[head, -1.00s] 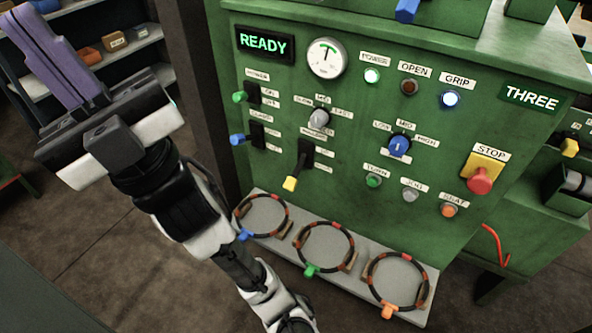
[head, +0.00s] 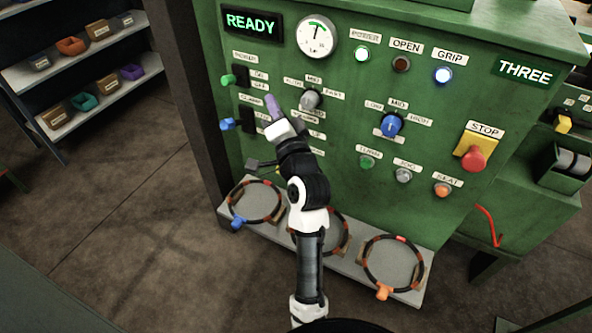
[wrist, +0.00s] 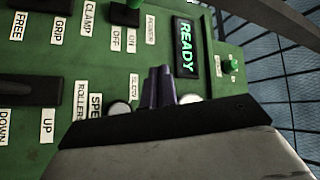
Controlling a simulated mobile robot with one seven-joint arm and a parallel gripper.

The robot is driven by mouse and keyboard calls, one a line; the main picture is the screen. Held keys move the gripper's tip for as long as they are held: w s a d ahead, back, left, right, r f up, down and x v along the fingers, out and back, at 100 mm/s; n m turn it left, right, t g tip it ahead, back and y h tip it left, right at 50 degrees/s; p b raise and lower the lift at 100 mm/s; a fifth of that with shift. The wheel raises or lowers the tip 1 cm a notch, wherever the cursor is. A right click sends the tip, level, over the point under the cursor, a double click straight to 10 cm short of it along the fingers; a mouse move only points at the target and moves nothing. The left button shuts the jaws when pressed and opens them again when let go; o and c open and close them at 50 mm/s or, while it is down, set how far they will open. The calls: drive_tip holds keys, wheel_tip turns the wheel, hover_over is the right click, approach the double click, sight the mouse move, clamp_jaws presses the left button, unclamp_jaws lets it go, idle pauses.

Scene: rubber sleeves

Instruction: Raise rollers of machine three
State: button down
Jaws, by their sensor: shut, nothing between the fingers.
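The green machine (head: 350,180) bears a THREE sign (head: 527,69) and a lit READY display (head: 251,23). My gripper (head: 272,104) is in front of the panel's left part, with its purple fingers together and empty, near the speed knob (head: 309,98). In the wrist view the fingers (wrist: 158,86) also show closed, over the panel. The ROLLERS label (wrist: 80,100) and UP label (wrist: 47,126) show there beside a black switch plate (wrist: 30,91). My arm mostly hides the yellow-tipped rollers lever in the head view, so its position is unclear.
A blue-tipped lever (head: 227,124) and a green-tipped lever (head: 227,80) stick out left of my gripper. A red stop button (head: 473,159) is at the right. Ringed sleeves, one with a blue tab (head: 237,223), lie on the ledge below. A bin shelf (head: 85,112) stands at left.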

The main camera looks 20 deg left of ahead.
drive_tip(key=d+f+m+g+h, duration=0.1)
drive_tip(key=d+f+m, duration=0.1)
drive_tip(key=d+f, duration=0.2)
drive_tip(key=w+d+f+m+g+h, duration=0.1)
drive_tip(key=d+f+m+g, duration=0.1)
drive_tip(key=f, duration=0.9)
drive_tip(key=d+f+m+g+h, duration=0.1)
drive_tip(key=d+f+m, duration=0.3)
drive_tip(key=d+f, duration=0.2)
drive_tip(key=shift+w+f+g+b, duration=0.2)
drive_tip(key=shift+f+g+b, duration=0.15)
drive_tip(key=shift+f, duration=0.35)
drive_tip(key=shift+h, duration=0.3)
drive_tip(key=w+a+f+p, duration=0.1)
drive_tip(key=w+a+p, duration=0.2)
drive_tip(key=a, duration=0.6)
drive_tip(key=shift+w, duration=0.2)
drive_tip(key=shift+d, duration=0.1)
drive_tip(key=shift+r, duration=0.2)
